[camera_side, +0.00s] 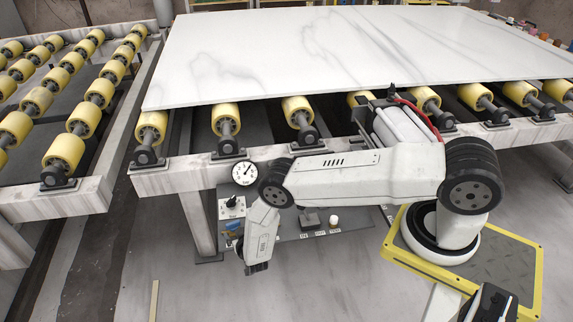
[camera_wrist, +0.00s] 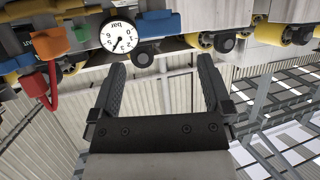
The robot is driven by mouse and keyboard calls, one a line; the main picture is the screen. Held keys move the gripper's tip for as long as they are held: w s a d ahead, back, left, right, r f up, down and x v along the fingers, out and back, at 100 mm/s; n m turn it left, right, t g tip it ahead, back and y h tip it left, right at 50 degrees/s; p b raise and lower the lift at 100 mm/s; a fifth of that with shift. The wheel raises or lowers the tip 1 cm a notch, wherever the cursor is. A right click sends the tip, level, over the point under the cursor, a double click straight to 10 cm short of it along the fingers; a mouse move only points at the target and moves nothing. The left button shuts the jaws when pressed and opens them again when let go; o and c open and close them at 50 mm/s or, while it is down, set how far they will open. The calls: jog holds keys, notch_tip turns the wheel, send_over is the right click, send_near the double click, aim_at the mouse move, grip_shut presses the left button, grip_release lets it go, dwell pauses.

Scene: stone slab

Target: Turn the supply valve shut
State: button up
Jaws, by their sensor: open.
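My gripper (camera_wrist: 161,65) is open in the wrist view, with its two dark fingers apart and nothing between them. In the side view, my gripper (camera_side: 258,267) points down in front of the control panel, its fingers small and hard to make out. A blue fitting (camera_side: 232,226), possibly the supply valve, sits low on the panel just left of my wrist and is partly hidden. In the wrist view, blue pipework carries an orange part (camera_wrist: 57,42) and a red looped part (camera_wrist: 42,85), left of my fingers and apart from them. I cannot tell which is the valve handle.
A round pressure gauge (camera_side: 244,172) sits above the panel; the gauge (camera_wrist: 118,37) also shows beyond the left finger. A knob plate (camera_side: 231,205) is below it. The white stone slab (camera_side: 300,50) lies on yellow rollers (camera_side: 226,118). The floor in front is mostly clear.

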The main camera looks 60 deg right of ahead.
aim_at(233, 223)
jog(key=shift+x, duration=3.75)
jog(key=c, duration=1.1)
jog(key=shift+w+d+n+t+y, duration=0.1)
jog(key=shift+n+t+y, duration=0.3)
jog(key=shift+n+y, duration=0.8)
jog(key=shift+w+n+t+y, duration=0.1)
jog(key=shift+n+t+y, duration=0.3)
jog(key=shift+n+y, duration=0.75)
jog(key=shift+y, duration=0.25)
jog(key=o, duration=1.1)
jog(key=shift+s, duration=0.1)
